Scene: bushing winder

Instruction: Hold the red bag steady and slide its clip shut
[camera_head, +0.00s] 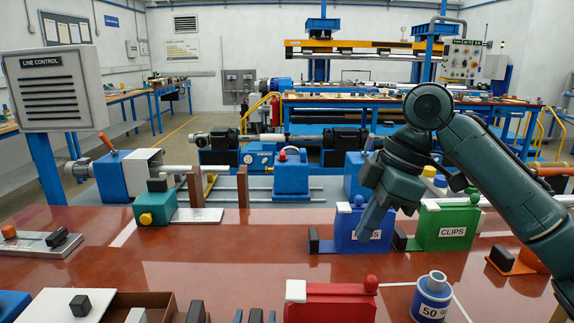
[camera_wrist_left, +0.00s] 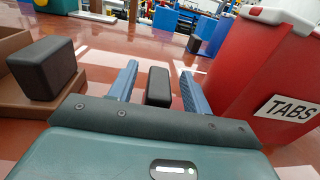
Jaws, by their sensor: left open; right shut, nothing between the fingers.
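The red bag (camera_head: 330,308) stands at the front of the table, cut off by the bottom edge. In the left wrist view the red bag (camera_wrist_left: 268,75) carries a TABS label. A white piece (camera_head: 296,291) sits at the left end of its top strip and a red knob (camera_head: 371,283) at the right end. My left gripper (camera_head: 255,318) is open, left of the bag. A dark block (camera_wrist_left: 158,87) shows between its fingers, apart from both. My right gripper (camera_head: 370,222) is shut and empty, in front of the blue bag (camera_head: 345,235), partly hiding its label.
A green CLIPS bag (camera_head: 447,228) stands behind, right of the blue one. A blue-and-white spool marked 50 (camera_head: 431,300) stands right of the red bag. A brown tray (camera_head: 150,300) with dark blocks lies left of my left gripper.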

